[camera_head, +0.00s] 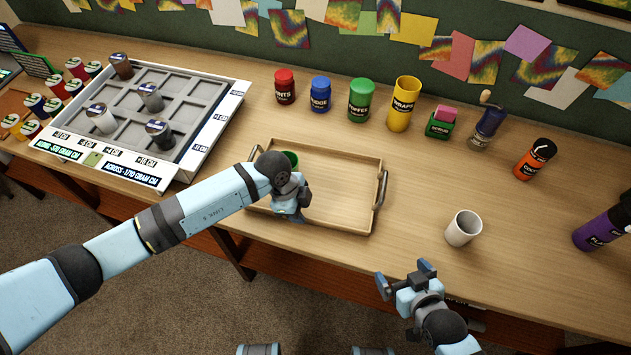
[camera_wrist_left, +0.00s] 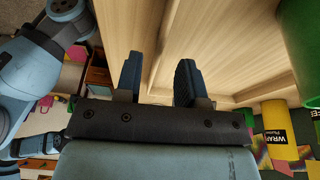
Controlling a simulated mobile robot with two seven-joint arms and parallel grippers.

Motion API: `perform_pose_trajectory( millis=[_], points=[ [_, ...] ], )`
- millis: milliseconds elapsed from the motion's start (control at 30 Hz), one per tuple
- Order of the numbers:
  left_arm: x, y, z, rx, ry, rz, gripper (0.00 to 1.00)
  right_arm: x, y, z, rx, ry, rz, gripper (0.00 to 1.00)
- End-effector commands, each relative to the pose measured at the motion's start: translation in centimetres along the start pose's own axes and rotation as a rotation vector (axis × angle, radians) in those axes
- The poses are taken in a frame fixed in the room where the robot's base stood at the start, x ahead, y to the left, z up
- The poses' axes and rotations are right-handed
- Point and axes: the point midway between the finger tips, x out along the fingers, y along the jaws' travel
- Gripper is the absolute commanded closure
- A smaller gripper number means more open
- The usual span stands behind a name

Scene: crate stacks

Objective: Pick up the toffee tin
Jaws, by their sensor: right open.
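The toffee tin (camera_head: 361,101) is a green lidded tin with a dark label, standing upright at the back of the table between a blue tin and a yellow tin. My left gripper (camera_head: 298,205) is over the wooden tray, in front of and apart from the toffee tin. In the left wrist view its two fingers (camera_wrist_left: 158,82) are spread with nothing between them. A green surface (camera_wrist_left: 303,40) shows close at the right of that view; I cannot tell which object it is. My right gripper (camera_head: 406,279) is open and empty at the table's front edge.
The tray (camera_head: 345,222) has raised handles, and a green round thing (camera_head: 291,158) sits in it, partly hidden by my left wrist. A red tin (camera_head: 285,87), blue tin (camera_head: 320,95) and yellow tin (camera_head: 403,104) stand at the back. A white cup (camera_head: 462,229) stands at right.

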Motion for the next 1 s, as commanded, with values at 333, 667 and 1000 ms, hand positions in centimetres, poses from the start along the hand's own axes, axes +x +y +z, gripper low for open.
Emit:
perform_pose_trajectory(
  millis=[333,667,1000],
  points=[
    [3.3,0.0,0.0,0.0,0.002,0.0,0.64,-0.3,0.0,-0.5,0.001,0.001,0.0,0.0],
    [3.2,0.0,0.0,-0.001,0.001,0.0,1.0,-0.2,0.0,-0.4,0.0,0.001,0.001,0.0],
    [3.1,-0.1,-0.1,0.0,0.003,-0.003,1.0,-0.2,0.1,-0.3,0.0,0.0,0.002,0.0]
  ],
)
